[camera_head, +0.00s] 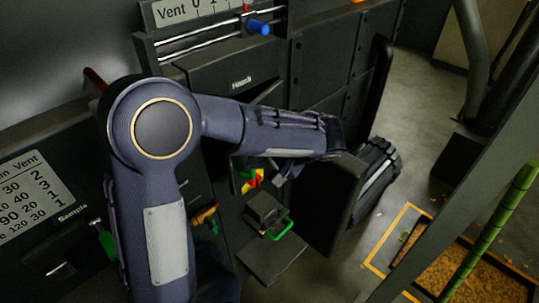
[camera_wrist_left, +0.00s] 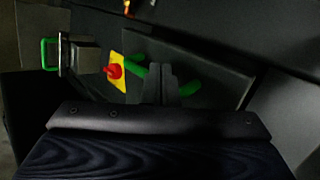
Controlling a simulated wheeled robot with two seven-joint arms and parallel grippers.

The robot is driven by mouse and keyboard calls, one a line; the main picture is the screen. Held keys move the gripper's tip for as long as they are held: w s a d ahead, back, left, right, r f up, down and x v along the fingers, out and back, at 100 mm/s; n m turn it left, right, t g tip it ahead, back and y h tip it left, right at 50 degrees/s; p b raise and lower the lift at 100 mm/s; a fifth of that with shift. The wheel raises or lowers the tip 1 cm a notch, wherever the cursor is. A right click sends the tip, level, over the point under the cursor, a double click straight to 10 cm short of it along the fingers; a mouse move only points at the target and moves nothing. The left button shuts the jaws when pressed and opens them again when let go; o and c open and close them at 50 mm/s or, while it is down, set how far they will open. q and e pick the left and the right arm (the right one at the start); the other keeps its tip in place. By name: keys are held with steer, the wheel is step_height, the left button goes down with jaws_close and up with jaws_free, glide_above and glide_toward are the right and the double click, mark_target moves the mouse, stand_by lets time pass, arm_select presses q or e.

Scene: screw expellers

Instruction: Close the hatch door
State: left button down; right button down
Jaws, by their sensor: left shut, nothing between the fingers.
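The "Hatch" label (camera_head: 242,80) is on the dark machine front in the head view. My left forearm crosses just below it and hides much of that area. In the left wrist view a dark flat panel (camera_wrist_left: 215,68) with green bar parts looks like the hatch door (camera_wrist_left: 232,82). It looks tilted, but I cannot tell how far open it stands. My left gripper (camera_wrist_left: 160,84) is shut and empty, its fingers over the green bar. I cannot tell whether they touch it. In the head view the gripper (camera_head: 283,172) is partly hidden by my arm.
A red knob on a yellow plate (camera_wrist_left: 117,72) is beside my fingers. A box with a green handle (camera_head: 282,231) projects below, above a dark flat plate (camera_head: 272,262). A blue knob (camera_head: 258,27) is above. Open floor (camera_head: 420,130) shows right of the machine.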

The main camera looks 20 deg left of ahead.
mark_target(231, 162)
arm_select(q)
steer(key=a, duration=0.3)
steer(key=a+f+p, duration=0.1)
steer(key=a, duration=0.1)
steer(key=shift+w+a+f, duration=0.1)
steer(key=shift+w, duration=0.25)
steer(key=w+a+m+b, duration=0.1)
steer(key=a+b, duration=0.1)
steer(key=a, duration=0.6)
steer(key=shift+t+b, duration=0.4)
steer(key=shift+r, duration=0.2)
